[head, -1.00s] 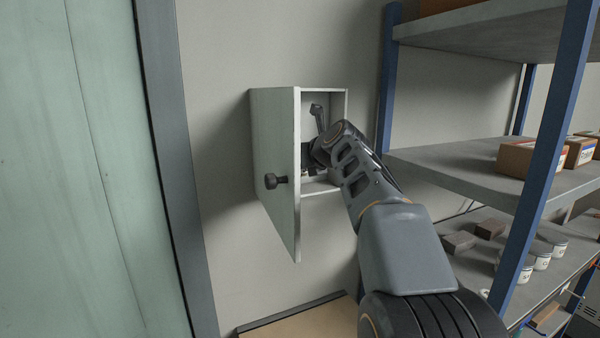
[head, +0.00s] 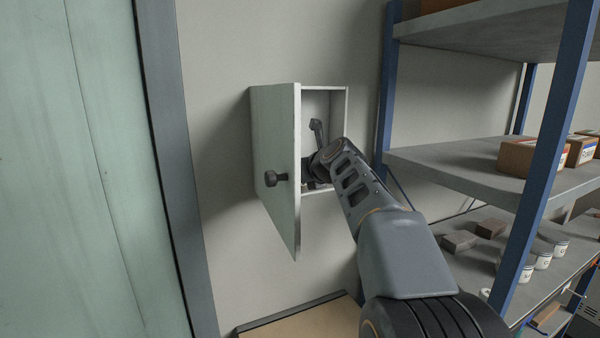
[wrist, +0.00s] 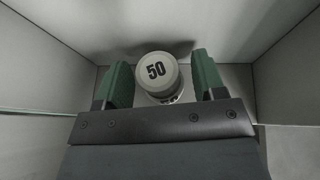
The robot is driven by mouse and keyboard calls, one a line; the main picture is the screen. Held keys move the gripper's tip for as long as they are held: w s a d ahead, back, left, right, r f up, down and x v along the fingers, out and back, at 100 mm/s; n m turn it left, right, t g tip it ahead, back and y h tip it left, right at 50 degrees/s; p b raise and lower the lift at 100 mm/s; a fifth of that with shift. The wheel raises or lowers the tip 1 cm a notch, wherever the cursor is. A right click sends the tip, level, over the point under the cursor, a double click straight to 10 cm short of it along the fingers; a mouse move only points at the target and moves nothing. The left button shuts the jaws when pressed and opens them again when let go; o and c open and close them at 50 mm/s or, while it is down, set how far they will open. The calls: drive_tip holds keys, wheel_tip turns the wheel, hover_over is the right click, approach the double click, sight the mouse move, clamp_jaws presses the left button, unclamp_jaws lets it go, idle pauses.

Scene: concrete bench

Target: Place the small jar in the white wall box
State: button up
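The white wall box (head: 275,135) hangs on the wall with its door swung open to the left. My gripper (head: 318,170) reaches into its opening, and its fingers are mostly hidden in the head view. In the wrist view, the small jar (wrist: 157,72) has a pale round lid marked 50 and stands inside the box between the two green fingers. My gripper (wrist: 163,82) looks open: a gap shows between the jar and the right finger, and the left finger is very close to the jar. The jar's base is hidden behind the gripper body.
A blue-posted shelf rack (head: 388,90) stands close on the right, with cartons (head: 531,158), dark blocks (head: 459,241) and white jars (head: 541,260). The box walls (wrist: 60,60) surround the gripper closely.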

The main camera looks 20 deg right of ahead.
drive_tip(key=shift+o, duration=0.2)
drive_tip(key=shift+r, duration=0.2)
drive_tip(key=b+v, duration=0.1)
drive_tip(key=v, duration=1.1)
drive_tip(key=shift+b, duration=0.4)
